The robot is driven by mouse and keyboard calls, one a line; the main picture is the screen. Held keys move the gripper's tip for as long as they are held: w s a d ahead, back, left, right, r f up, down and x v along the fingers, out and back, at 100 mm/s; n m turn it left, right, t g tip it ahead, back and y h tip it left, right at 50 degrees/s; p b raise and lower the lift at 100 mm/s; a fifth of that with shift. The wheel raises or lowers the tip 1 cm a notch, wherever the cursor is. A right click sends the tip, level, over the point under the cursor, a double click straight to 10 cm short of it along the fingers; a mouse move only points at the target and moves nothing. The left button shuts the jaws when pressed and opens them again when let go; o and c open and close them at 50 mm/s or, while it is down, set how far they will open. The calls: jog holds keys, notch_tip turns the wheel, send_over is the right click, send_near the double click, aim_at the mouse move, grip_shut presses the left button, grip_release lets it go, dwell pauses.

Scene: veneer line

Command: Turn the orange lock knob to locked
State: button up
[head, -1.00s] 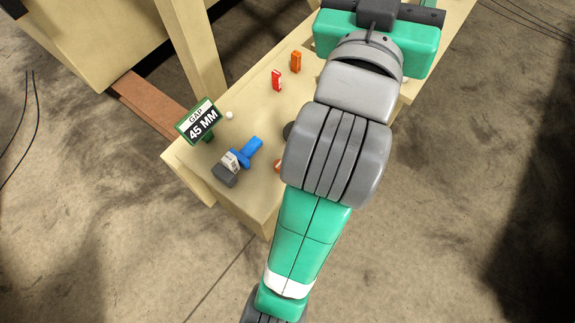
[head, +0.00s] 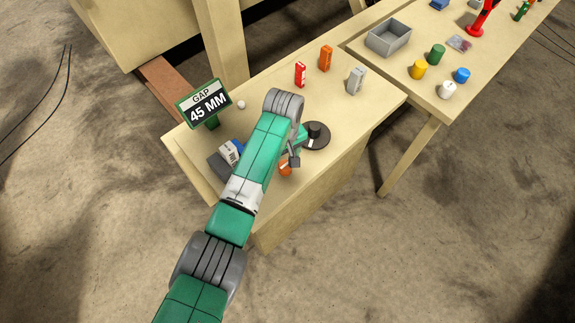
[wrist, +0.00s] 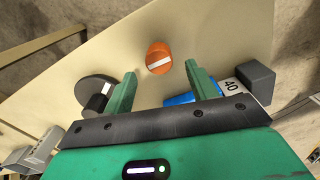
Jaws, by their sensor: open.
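The orange lock knob (wrist: 159,60) shows in the wrist view as a round knob with a white line running slightly tilted across its top. My gripper (wrist: 160,77) is open and empty. Its two green fingers are apart on either side below the knob in the picture, and neither visibly touches it. In the head view the knob (head: 285,168) is small and partly covered by my arm, on the bench's near part. Any lock markings around the knob are not readable.
A black dial (head: 316,140) stands right of the knob. A blue-handled gauge (head: 222,165) marked 40 in the wrist view lies to the left, partly hidden. A sign (head: 207,103) reads GAP 45 MM. Red (head: 300,75), orange (head: 326,58) and grey (head: 356,81) blocks stand farther back.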

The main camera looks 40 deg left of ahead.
aim_at(285, 165)
notch_tip(285, 165, down, 5)
jog(key=shift+f+b, duration=0.15)
jog(key=shift+b, duration=0.35)
jog(key=c, duration=1)
